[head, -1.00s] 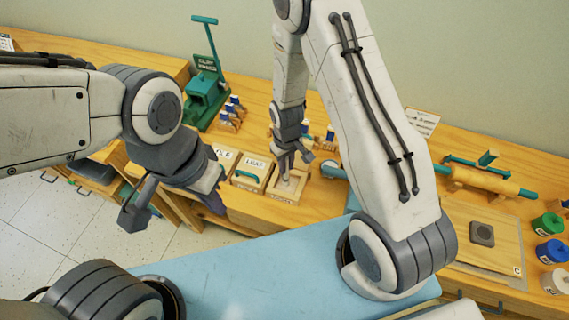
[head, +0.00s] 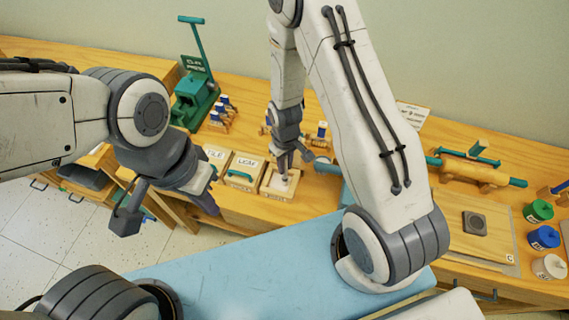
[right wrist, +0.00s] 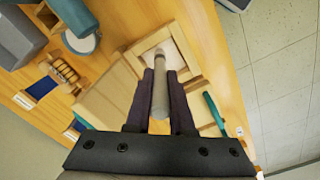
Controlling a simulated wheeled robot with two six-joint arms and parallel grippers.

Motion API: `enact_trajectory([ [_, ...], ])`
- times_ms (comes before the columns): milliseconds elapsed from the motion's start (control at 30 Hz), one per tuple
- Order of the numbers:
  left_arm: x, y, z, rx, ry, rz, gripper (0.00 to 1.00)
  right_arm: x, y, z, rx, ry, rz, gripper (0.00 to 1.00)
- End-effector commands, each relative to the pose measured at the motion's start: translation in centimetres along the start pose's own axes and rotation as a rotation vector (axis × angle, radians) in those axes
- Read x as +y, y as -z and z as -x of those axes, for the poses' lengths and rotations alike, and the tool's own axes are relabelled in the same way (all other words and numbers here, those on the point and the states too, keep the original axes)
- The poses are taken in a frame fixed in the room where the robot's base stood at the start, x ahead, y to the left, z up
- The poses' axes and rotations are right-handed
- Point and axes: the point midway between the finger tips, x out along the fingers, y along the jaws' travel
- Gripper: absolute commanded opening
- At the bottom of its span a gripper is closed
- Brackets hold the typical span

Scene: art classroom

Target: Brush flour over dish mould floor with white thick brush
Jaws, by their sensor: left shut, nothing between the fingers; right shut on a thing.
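The dish mould (head: 265,190) is an open wooden box with a pale floor, at the right end of a row of boxes on the bench. In the right wrist view its wooden rim (right wrist: 186,42) frames a white floor. My right gripper (head: 285,165) is over it, pointing down, shut on the brush (right wrist: 160,95). The brush shows as a thick greyish stick between the fingers, its far end over the mould floor. Whether it touches the floor I cannot tell. My left gripper (head: 207,203) is shut and empty, in front of the bench edge at left.
Left of the mould stand a box labelled LEAF (head: 244,172) with a green handle and another labelled box. A green clay press (head: 193,98) is behind them. A blue surface (head: 240,262) lies in front.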

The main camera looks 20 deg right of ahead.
Motion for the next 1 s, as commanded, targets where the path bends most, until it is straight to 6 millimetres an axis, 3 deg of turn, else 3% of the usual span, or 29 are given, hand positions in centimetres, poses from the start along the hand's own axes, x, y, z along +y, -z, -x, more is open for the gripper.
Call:
enact_trajectory([
  [1000,0.0,0.0,0.0,0.0,0.0,0.0,0.0,-1.4,1.9,0.0,0.001,0.0,0.001,0.0],
])
